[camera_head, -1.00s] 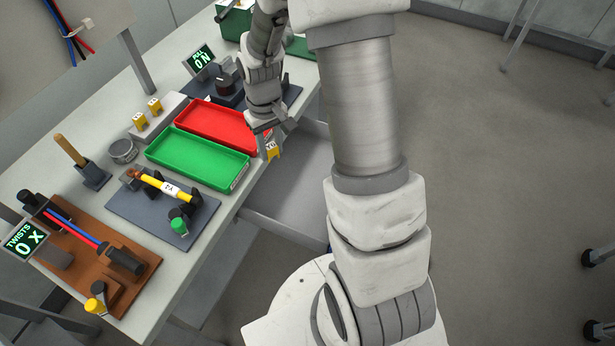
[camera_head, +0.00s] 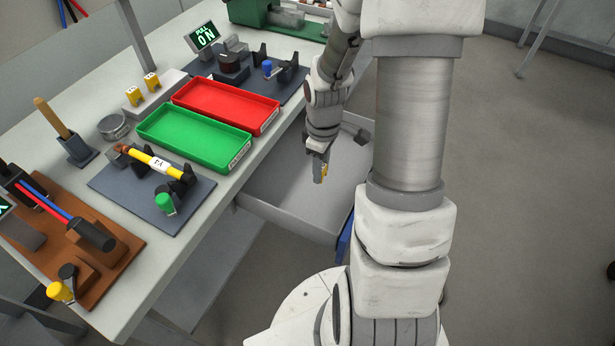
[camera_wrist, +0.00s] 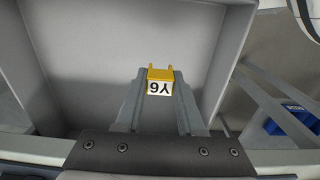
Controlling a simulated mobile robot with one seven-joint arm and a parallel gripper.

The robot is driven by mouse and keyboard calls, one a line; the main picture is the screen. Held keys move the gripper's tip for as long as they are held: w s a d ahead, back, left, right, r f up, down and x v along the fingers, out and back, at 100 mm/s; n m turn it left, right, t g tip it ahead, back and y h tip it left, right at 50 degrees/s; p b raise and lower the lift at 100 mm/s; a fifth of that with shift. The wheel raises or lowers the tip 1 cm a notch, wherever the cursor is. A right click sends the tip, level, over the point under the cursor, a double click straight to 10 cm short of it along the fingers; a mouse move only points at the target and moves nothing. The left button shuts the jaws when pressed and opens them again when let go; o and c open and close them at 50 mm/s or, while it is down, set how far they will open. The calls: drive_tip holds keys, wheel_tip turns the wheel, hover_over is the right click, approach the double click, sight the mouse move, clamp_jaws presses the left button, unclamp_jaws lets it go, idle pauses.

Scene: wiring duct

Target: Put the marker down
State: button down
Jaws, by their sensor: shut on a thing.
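The marker (camera_wrist: 160,82) is a small yellow clip with a white face, lettered Y6 and upside down in the wrist view. My gripper (camera_head: 321,174) is shut on it, with a finger on each side. In the head view only a bit of yellow shows at the fingertips. The gripper is above the open grey drawer (camera_head: 285,205) at the front of the bench. In the wrist view the drawer's inside (camera_wrist: 95,50) lies behind the marker, which appears apart from the floor and walls.
A red tray (camera_head: 262,122) and a green tray (camera_head: 160,140) stand on the bench left of the drawer. Two yellow markers (camera_head: 142,88) sit on a grey block behind. A dark object (camera_head: 355,132) lies at the drawer's far end. A blue bin (camera_wrist: 292,118) is outside the drawer.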

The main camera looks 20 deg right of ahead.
sight(319, 199)
wheel_tip(319, 199, down, 9)
drive_tip(key=shift+f+b, duration=0.2)
drive_tip(key=shift+b, duration=0.85)
drive_tip(key=shift+f, duration=0.15)
drive_tip(key=c, duration=0.5)
unclamp_jaws()
wheel_tip(319, 199, up, 12)
drive_tip(key=p, duration=0.3)
drive_tip(key=shift+r, duration=0.2)
